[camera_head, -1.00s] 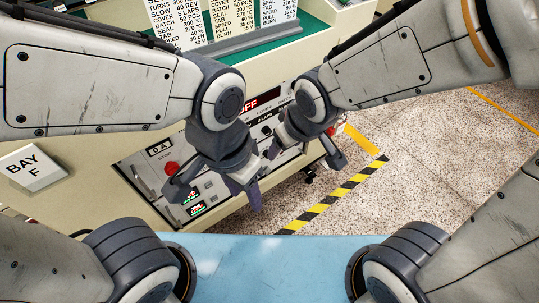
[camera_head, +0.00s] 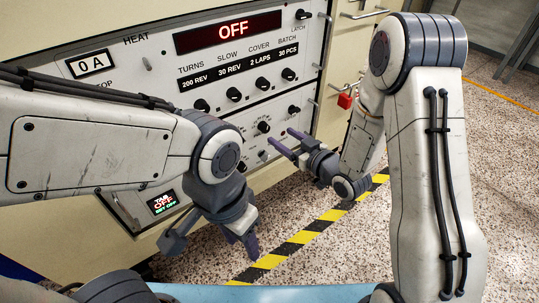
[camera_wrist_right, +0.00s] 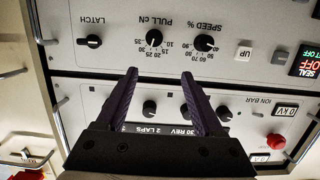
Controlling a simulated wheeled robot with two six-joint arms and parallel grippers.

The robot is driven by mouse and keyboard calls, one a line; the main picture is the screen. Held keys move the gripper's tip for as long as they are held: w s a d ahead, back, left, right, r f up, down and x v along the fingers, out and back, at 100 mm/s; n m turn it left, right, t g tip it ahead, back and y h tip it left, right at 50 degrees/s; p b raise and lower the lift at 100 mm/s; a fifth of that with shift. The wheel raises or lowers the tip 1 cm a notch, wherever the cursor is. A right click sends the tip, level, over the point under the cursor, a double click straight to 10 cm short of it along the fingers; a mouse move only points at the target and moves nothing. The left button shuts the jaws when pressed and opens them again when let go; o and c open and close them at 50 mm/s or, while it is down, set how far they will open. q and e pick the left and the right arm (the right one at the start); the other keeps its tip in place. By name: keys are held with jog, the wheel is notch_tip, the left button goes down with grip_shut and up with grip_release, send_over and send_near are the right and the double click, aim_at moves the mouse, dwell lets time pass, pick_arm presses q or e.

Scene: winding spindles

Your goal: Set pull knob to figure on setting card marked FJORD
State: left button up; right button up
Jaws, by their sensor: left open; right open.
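The pull knob (camera_wrist_right: 154,38), black on a dial marked PULL cN, shows in the right wrist view between the LATCH knob (camera_wrist_right: 92,41) and the SPEED % knob (camera_wrist_right: 205,42). Its pointer is too small to read surely. In the head view it appears to be the dial knob (camera_head: 263,127) on the lower panel. My right gripper (camera_head: 282,140) is open and empty in front of that panel, apart from the knob; its fingers (camera_wrist_right: 159,73) point toward the pull knob in the wrist view. My left gripper (camera_head: 212,245) is open and empty, low at left. No setting card is in view.
The upper panel has an OFF display (camera_head: 228,33) and a row of black knobs. A red padlock-like part (camera_head: 345,101) sits right of the panels. Handles stick out along the panel edges. A yellow-black floor stripe (camera_head: 310,230) runs below; the floor at right is clear.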

jog(key=t+b, duration=0.1)
jog(key=b, duration=0.2)
send_near(267, 130)
jog(key=s, duration=0.1)
jog(key=d+f+y, duration=0.1)
jog(key=shift+m+t, duration=0.3)
jog(key=b+x, duration=0.4)
jog(key=x, duration=0.5)
jog(key=shift+w+a+b, duration=0.2)
jog(key=shift+b, duration=0.2)
jog(key=shift+w+a+r, duration=0.15)
jog(key=shift+w, duration=0.1)
pick_arm(q)
notch_tip(267, 130, down, 10)
pick_arm(e)
grip_shut()
